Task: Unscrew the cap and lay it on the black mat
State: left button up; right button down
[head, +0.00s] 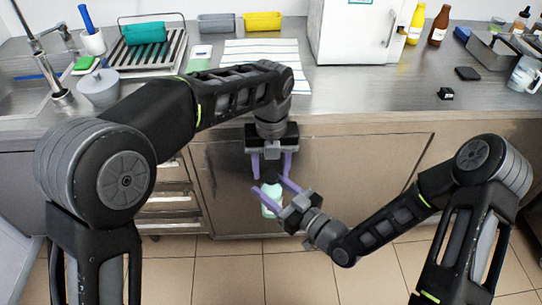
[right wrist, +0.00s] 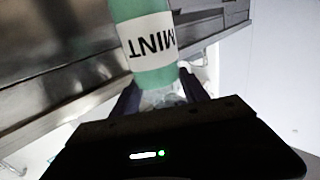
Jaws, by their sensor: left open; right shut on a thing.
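A mint-green bottle (head: 269,206) is held in the air in front of the counter. Its white label reads MINT upside down in the right wrist view (right wrist: 150,40). My right gripper (head: 273,188) is shut on the bottle, with one purple finger on each side. A dark cap (head: 270,178) shows at the bottle's top end in the head view. My left gripper (head: 271,166) points down above it, open, with its fingers apart on either side. Whether they touch the cap cannot be told. A small flat black piece (head: 467,73), possibly the black mat, lies on the counter at right.
A small black block (head: 446,93) sits near the counter's front edge. A white machine (head: 358,35) stands at the back, beside a striped cloth (head: 275,55). The counter front middle is clear.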

pick_arm(q)
jog(key=shift+f, duration=0.6)
grip_shut()
dwell(0.3)
